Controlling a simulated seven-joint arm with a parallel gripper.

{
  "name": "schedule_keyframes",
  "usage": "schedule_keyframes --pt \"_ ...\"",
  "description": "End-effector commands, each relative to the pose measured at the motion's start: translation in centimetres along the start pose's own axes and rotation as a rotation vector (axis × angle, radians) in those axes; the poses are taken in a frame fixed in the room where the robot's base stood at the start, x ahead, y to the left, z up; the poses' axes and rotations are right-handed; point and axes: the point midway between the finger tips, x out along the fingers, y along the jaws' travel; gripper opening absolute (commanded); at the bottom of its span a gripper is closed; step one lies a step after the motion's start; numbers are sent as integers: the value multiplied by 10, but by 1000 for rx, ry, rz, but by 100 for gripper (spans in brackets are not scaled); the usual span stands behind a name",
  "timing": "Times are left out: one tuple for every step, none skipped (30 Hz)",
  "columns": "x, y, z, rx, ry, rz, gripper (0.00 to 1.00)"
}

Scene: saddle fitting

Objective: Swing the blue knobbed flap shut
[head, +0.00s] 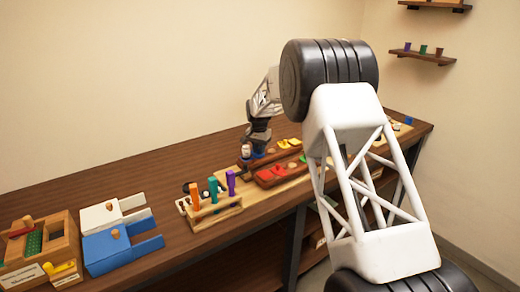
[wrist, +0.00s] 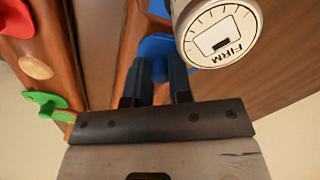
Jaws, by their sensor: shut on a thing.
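A blue piece, which looks like the blue flap (wrist: 155,46), sits between my fingertips along a wooden rail in the wrist view. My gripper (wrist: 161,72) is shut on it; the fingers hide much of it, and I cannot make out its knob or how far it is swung. In the head view a little blue (head: 257,154) shows under my gripper (head: 256,143), at the far end of a wooden block. A white round dial marked FIRM (wrist: 219,36) stands close beside the fingers on the right.
A wooden piece with red (wrist: 42,103) and green (wrist: 58,108) parts lies left in the wrist view. In the head view, a rack (head: 215,215) of coloured pegs, a blue box (head: 110,250) and a wooden box (head: 65,252) stand to the left. Bare bench (head: 130,190) lies behind them.

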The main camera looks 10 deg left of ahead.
Motion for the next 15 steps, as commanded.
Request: schedule_keyframes --pt "-1 -1 1 28 1 -1 0" --pt "-1 -1 1 46 1 -1 0" --pt "-2 -1 2 67 1 -1 0" --pt "-2 -2 2 81 1 -1 0" --pt "-2 -2 3 94 1 -1 0" --pt "-2 -2 3 109 1 -1 0" --pt "-2 -2 4 119 1 -1 0" --pt "-2 -2 4 128 1 -1 0" --pt "-2 -2 4 137 1 -1 0" --pt "-2 -3 4 142 1 -1 0" --pt "-2 -3 4 147 1 -1 0" --pt "-2 -3 4 152 1 -1 0" --pt "-2 -3 4 155 1 -1 0" --pt "-2 -3 4 157 1 -1 0" --pt "-2 -3 4 158 1 -1 0"
